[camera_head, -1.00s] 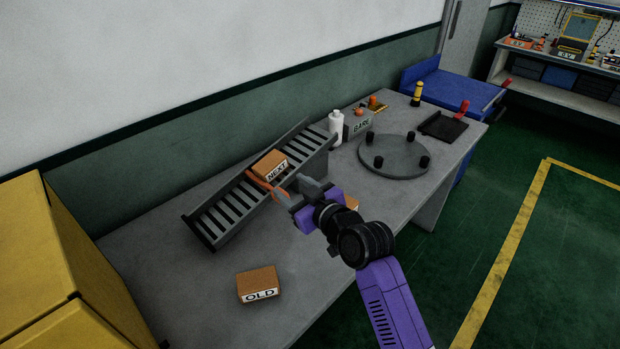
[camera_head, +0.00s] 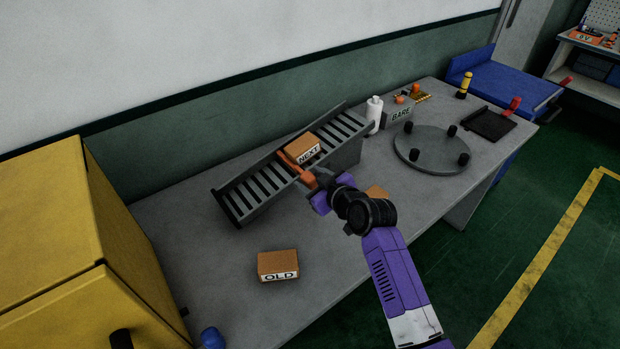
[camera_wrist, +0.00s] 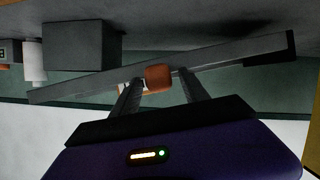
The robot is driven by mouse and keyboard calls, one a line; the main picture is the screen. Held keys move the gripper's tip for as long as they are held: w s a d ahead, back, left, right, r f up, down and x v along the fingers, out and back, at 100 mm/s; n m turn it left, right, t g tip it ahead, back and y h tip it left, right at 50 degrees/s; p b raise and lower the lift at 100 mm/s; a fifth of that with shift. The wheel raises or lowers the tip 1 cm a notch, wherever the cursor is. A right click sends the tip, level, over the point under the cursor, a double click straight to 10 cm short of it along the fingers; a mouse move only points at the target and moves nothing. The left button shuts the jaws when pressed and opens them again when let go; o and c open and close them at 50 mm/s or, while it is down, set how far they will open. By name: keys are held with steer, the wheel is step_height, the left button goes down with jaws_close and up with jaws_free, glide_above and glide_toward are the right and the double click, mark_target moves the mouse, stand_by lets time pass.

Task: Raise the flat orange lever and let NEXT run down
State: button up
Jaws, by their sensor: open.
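The orange lever (camera_head: 296,169) lies across the sloping slatted chute (camera_head: 262,188), just downhill of NEXT. NEXT (camera_head: 303,148) is an orange-brown box with a white label, resting on the chute against or very near the lever. My gripper (camera_head: 311,179) is at the near end of the lever, its fingers mostly hidden in the head view. In the wrist view, the open fingers of my gripper (camera_wrist: 159,80) stand either side of an orange block, apparently the lever's end (camera_wrist: 158,78). Whether they touch it, I cannot tell.
OLD (camera_head: 278,266), a similar box, lies on the grey table (camera_head: 215,290). Another box (camera_head: 377,191) is partly hidden behind my arm. A yellow cabinet (camera_head: 50,220) is left.

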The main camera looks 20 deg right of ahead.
steer(key=shift+w+f, duration=0.1)
steer(key=shift+w, duration=0.15)
jaws_close()
stand_by(1.4)
